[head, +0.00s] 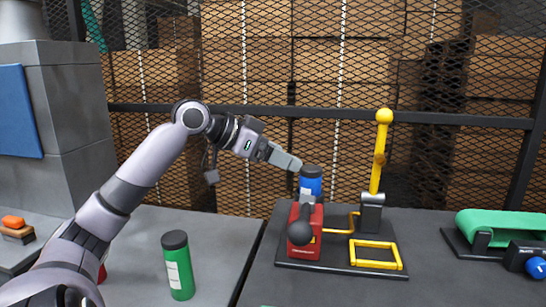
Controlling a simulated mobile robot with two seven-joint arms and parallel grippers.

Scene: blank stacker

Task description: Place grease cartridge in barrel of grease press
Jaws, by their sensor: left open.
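A blue cartridge (311,185) with a dark cap stands upright at the top of the red grease press (305,226). Its lower end is at a grey collar; how deep it sits is hidden. A green cartridge (179,268) with a dark cap and pale label stands on the grey table at the lower left. My left gripper (296,163) is open, just left of the blue cartridge's cap. One finger shows clearly, and I cannot tell whether it touches the cap. My right gripper is not in view.
The press's dark base also carries a raised yellow lever (380,160) and a yellow frame (375,255). A green belt unit (500,225) stands at right. An orange-topped brush (14,226) lies far left. A mesh fence (260,60) closes the back.

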